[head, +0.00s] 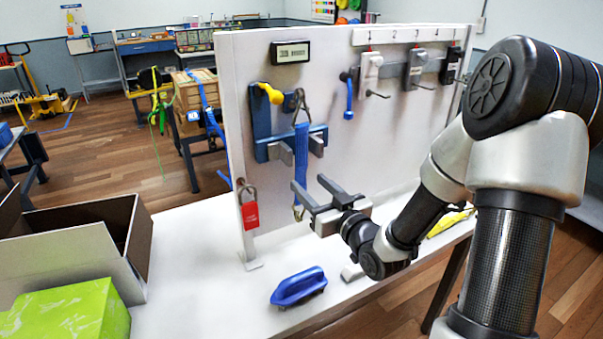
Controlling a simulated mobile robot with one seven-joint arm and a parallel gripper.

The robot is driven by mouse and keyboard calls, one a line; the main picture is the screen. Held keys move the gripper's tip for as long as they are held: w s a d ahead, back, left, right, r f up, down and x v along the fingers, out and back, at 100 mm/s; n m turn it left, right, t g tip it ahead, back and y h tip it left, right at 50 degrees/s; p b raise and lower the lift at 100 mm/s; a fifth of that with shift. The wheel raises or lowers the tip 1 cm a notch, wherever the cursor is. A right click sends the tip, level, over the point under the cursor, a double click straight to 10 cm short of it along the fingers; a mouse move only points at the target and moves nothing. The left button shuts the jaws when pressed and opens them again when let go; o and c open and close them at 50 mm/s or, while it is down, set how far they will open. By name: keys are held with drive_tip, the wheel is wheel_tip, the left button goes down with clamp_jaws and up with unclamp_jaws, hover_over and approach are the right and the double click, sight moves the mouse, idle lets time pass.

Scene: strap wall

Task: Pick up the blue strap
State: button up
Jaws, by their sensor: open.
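The blue strap (301,155) hangs upright on the white panel, from a metal clip in front of a blue wall bracket (262,130). A metal hook shows at its lower end. My gripper (308,181) is open beside the strap's lower part, its two dark fingers pointing at the panel. The left finger overlaps the strap's lower end in the picture, and the right finger is to the right of it. I cannot tell whether either finger touches the strap or whether the strap lies between them.
An open cardboard box (85,235) and a green block (70,312) stand at left.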

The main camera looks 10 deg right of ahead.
sight(302, 176)
drive_tip(key=shift+p+x, duration=0.3)
drive_tip(key=shift+x, duration=2.75)
drive_tip(key=shift+d, duration=0.15)
clamp_jaws()
